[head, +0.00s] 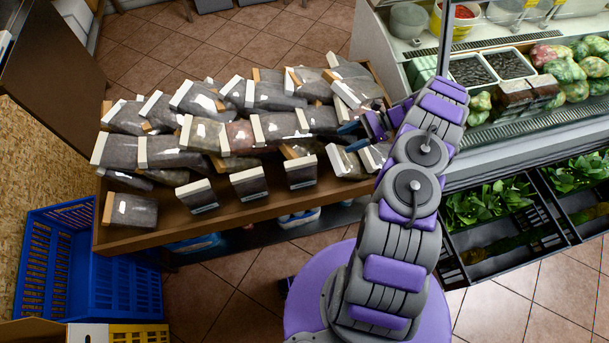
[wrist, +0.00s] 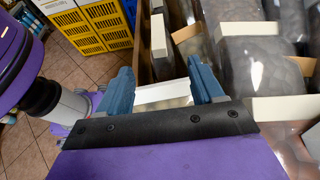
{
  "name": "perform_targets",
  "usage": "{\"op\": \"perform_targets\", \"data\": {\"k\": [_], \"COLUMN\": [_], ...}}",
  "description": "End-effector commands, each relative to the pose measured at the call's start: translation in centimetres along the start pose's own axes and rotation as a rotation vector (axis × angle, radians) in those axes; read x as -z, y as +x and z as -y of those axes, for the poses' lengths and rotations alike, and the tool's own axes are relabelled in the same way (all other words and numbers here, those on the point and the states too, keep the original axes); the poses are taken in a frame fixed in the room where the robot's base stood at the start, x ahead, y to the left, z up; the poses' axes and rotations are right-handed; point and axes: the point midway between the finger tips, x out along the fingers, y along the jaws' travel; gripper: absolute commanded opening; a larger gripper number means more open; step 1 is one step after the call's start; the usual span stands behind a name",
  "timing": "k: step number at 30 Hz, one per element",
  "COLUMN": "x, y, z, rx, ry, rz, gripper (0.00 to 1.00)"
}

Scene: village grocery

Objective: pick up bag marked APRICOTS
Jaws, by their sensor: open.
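Several clear bags with white or tan header strips lie in rows on a brown wooden stand (head: 160,236) in the head view. No lettering can be read, so I cannot tell which bag is marked APRICOTS. My gripper (head: 348,128) is over the right end of the stand, among the bags. In the wrist view my gripper (wrist: 163,84) has its two blue fingers apart. A bag with a white strip (wrist: 165,94) shows between and below the fingers, partly hidden by the gripper's dark bar. I cannot tell whether the fingers touch it.
More bags (wrist: 255,50) crowd the right side in the wrist view. A blue crate (head: 60,300) stands at the left of the stand. A glass-fronted counter (head: 400,50) and dark crates of greens (head: 490,208) stand at the right. Yellow crates (wrist: 75,30) are beyond the stand's edge.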

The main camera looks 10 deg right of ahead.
Motion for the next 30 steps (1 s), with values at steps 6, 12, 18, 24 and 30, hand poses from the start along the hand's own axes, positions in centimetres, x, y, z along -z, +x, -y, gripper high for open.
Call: {"op": "perform_targets", "data": {"k": [6, 12, 18, 24, 30], "x": [0.9, 1.3, 1.3, 1.0, 0.9], "y": [1.0, 3.7, 7.6, 11.0, 12.3], "z": [-0.2, -0.2, -0.2, -0.1, -0.1], "rx": [0.013, 0.013, 0.012, 0.012, 0.014], "ry": [0.022, 0.022, 0.021, 0.019, 0.02], "rz": [0.01, 0.017, 0.016, 0.011, 0.01], "gripper": [0.67, 0.67, 0.67, 0.67, 0.67]}}
